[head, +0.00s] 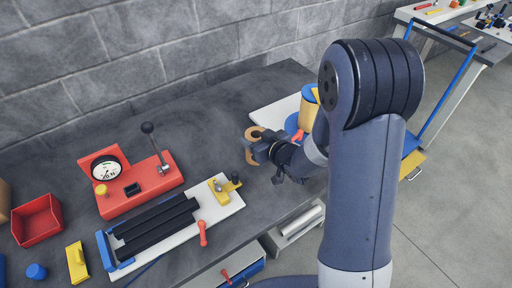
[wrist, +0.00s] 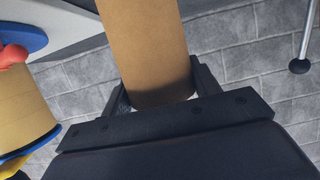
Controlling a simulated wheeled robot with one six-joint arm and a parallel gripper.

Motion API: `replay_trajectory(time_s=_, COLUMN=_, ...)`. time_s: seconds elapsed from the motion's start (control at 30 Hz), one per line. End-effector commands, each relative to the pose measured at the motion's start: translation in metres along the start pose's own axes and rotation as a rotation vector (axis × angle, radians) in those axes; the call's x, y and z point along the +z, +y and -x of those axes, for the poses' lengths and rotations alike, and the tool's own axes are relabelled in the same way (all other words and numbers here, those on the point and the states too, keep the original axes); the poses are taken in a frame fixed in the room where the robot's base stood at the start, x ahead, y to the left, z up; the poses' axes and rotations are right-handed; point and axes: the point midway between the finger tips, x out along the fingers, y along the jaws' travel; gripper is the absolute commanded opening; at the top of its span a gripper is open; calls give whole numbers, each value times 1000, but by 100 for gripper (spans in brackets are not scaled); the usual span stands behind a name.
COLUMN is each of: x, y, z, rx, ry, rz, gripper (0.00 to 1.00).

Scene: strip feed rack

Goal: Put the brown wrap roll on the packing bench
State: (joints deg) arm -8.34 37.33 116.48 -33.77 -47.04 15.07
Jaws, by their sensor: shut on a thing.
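The brown wrap roll (wrist: 150,45) stands out large between the two fingers of my gripper (wrist: 152,90) in the wrist view. The fingers are shut on it from both sides. In the head view my gripper (head: 256,146) is over the right part of a dark grey bench (head: 215,130), and a brown edge of the roll (head: 253,132) shows beside the fingers. I cannot tell whether the roll touches the bench top. Which bench is the packing bench is not marked in view.
A tan roll with blue ends (head: 309,112) stands on a white plate (head: 270,115) just right of my gripper. A red dial press (head: 135,185), a white fixture board (head: 228,203) and a red bin (head: 38,220) stand left. Another bench (head: 415,14) is at upper right.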

Motion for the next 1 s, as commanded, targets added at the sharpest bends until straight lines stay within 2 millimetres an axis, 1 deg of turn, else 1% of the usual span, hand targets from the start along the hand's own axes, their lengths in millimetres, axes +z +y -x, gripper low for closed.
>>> replay_trajectory(time_s=0.3, x=34, y=0, z=-12, rx=1, ry=-2, rz=-2, gripper=29)
replay_trajectory(time_s=0.43, x=39, y=0, z=-14, rx=1, ry=0, rz=1, gripper=29)
replay_trajectory(time_s=0.67, x=39, y=0, z=-14, rx=1, ry=1, rz=1, gripper=29)
replay_trajectory(time_s=0.83, x=43, y=0, z=-16, rx=1, ry=2, rz=1, gripper=29)
replay_trajectory(time_s=0.87, x=42, y=0, z=-15, rx=1, ry=0, rz=0, gripper=61)
replay_trajectory(time_s=1.0, x=42, y=0, z=-15, rx=1, ry=0, rz=0, gripper=72)
